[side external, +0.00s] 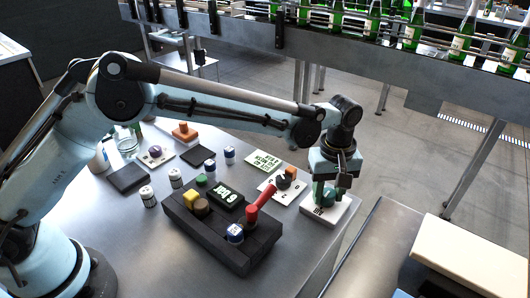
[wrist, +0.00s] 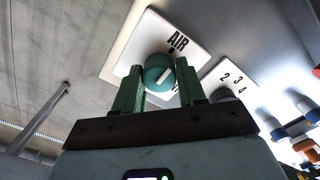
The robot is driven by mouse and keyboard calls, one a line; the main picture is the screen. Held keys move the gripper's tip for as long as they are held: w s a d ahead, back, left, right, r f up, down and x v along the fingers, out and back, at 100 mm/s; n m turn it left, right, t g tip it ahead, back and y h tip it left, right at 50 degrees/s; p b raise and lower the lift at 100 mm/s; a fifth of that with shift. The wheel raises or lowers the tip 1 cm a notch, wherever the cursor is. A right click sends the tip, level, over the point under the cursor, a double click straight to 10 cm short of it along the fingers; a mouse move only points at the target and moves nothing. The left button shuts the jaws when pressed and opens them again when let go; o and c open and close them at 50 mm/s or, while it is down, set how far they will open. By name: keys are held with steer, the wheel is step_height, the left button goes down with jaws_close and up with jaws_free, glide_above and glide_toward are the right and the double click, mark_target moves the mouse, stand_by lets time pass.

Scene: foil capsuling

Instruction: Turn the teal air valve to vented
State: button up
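The teal air valve is a round knob (wrist: 157,72) with a short pale mark on its face, on a white plate (wrist: 190,35) lettered "AIR". In the side view, the knob (side external: 329,196) sits on the white plate (side external: 337,212) at the table's right edge. My gripper (wrist: 159,70) points down over it, with one green finger on each side of the knob. The fingers are at or very close to its sides; I cannot tell whether they press on it. A second label on the plate is mostly hidden by a finger.
A numbered white plate (wrist: 230,80) lies beside the valve plate. Small blue-and-white pots and dark pads lie farther left. A bottle conveyor (side external: 330,50) runs behind.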

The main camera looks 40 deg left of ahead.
steer(key=c, duration=0.6)
steer(key=shift+o, duration=0.2)
steer(key=shift+m, duration=0.4)
steer(key=m, duration=0.5)
steer(key=shift+m, duration=0.3)
steer(key=m, duration=0.5)
steer(key=shift+m, duration=0.3)
steer(key=m, duration=0.5)
steer(key=shift+r+m, duration=0.1)
steer(key=shift+m, duration=0.3)
steer(key=shift+d, duration=0.1)
steer(key=o, duration=1)
